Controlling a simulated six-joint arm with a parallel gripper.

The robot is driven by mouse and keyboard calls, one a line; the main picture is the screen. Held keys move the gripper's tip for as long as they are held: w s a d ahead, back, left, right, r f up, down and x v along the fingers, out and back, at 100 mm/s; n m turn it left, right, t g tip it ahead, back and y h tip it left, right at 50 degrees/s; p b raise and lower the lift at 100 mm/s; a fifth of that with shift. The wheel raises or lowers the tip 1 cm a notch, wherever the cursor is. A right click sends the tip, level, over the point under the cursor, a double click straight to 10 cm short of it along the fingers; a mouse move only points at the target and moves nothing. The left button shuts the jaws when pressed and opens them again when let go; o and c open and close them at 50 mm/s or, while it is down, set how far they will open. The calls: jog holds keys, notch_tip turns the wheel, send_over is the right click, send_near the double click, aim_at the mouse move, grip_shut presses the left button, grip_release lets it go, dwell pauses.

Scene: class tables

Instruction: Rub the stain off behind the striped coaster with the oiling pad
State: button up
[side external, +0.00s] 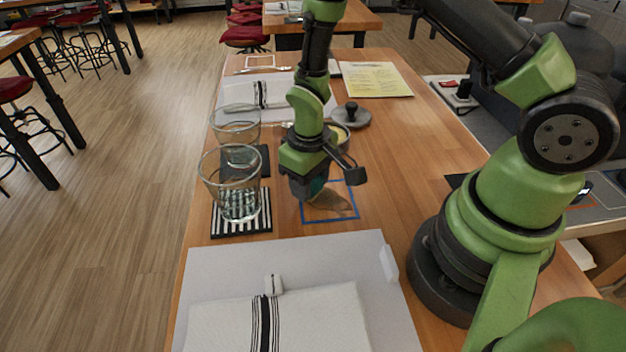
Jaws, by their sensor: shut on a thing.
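The striped coaster (228,228) lies near the table's left edge, with a clear glass (230,180) standing on it. To its right, a blue outlined square (345,218) on the tabletop frames a brown stain-like patch (333,204). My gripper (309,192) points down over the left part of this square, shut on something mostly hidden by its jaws. A small teal area shows there; I cannot make out the oiling pad clearly, nor whether it touches the wood.
A second glass (236,128) stands on a dark coaster (264,160) farther back. A round tin (342,136) and grey knobbed disc (354,116) are behind my gripper. A yellow sheet (374,80) lies farther back; a grey mat (372,262) with folded cloth (322,318) is in front.

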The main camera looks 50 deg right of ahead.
aim_at(350, 202)
jog(key=shift+s+d, duration=2.5)
jog(key=shift+s+a, duration=0.4)
jog(key=shift+s, duration=0.15)
jog(key=shift+w+a, duration=0.1)
jog(key=shift+a, duration=0.4)
jog(key=shift+w+a, duration=2.65)
jog(key=shift+w, duration=0.05)
jog(key=shift+s+d, duration=3)
jog(key=shift+s, duration=0.05)
jog(key=shift+f, duration=0.35)
notch_tip(350, 202, up, 7)
jog(key=shift+r, duration=0.15)
jog(key=shift+w, duration=0.15)
